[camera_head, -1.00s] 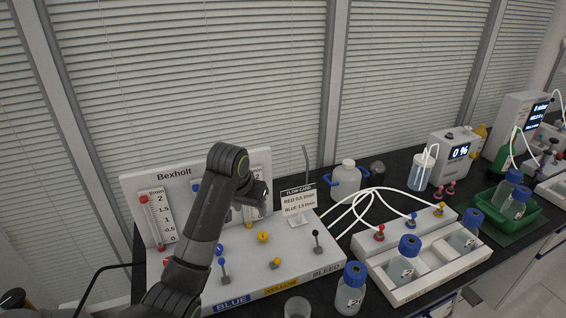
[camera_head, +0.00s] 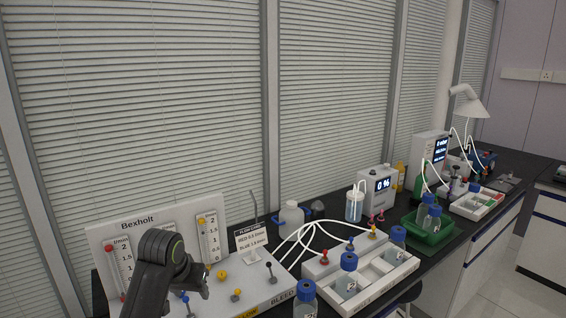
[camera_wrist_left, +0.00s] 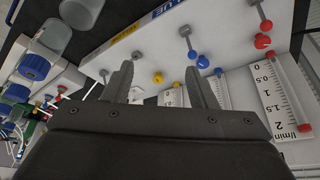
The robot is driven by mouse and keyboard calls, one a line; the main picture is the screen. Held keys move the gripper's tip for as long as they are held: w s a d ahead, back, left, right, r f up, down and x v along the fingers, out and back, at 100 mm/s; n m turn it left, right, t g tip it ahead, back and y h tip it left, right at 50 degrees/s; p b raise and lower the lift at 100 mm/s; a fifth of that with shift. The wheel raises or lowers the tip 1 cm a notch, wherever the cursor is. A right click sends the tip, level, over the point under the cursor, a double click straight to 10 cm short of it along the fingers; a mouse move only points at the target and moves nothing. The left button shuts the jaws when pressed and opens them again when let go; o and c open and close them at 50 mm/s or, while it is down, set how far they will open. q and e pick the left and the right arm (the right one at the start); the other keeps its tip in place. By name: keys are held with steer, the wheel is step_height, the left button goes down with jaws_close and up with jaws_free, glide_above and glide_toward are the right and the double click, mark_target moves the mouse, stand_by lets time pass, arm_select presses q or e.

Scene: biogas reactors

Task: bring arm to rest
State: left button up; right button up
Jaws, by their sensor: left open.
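My left arm comes in at the lower left of the head view, with its dark gripper (camera_head: 200,284) in front of the white Bexholt flow panel (camera_head: 112,236). In the left wrist view the two fingers of the left gripper (camera_wrist_left: 160,88) are spread apart with nothing between them. The panel's base with its yellow (camera_wrist_left: 158,78), blue (camera_wrist_left: 203,62) and red (camera_wrist_left: 262,41) knobs lies beyond the fingers. The fingers appear clear of the knobs. My right gripper does not show in either view.
A flow card (camera_head: 250,240) stands on the panel base. To the right are a white bottle rack (camera_head: 322,272), blue-capped bottles (camera_head: 306,299), a 0 % display box (camera_head: 377,190) and a green tray (camera_head: 428,236). White tubes (camera_head: 303,236) loop between them. Blinds close off the back.

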arm_select(q)
steer(key=s+a+f, duration=0.3)
steer(key=s+f, duration=0.4)
steer(key=s, duration=0.1)
steer(key=s+a+f, duration=0.2)
steer(key=s+f, duration=0.6)
steer(key=s+a+n+y, duration=0.1)
steer(key=s+a, duration=0.1)
steer(key=s, duration=0.9)
steer(key=s+a+n+y, duration=0.1)
steer(key=s+a, duration=0.1)
steer(key=s, duration=0.9)
step_height(320, 180, down, 28)
steer(key=a+g+b, duration=0.1)
steer(key=g+b, duration=0.1)
steer(key=s+d+f+g+b, duration=0.1)
steer(key=s+f, duration=1.3)
steer(key=f, duration=0.3)
steer(key=shift+s+f+h+b, duration=0.2)
steer(key=shift+s+h+b, duration=0.1)
steer(key=shift+s+b, duration=0.1)
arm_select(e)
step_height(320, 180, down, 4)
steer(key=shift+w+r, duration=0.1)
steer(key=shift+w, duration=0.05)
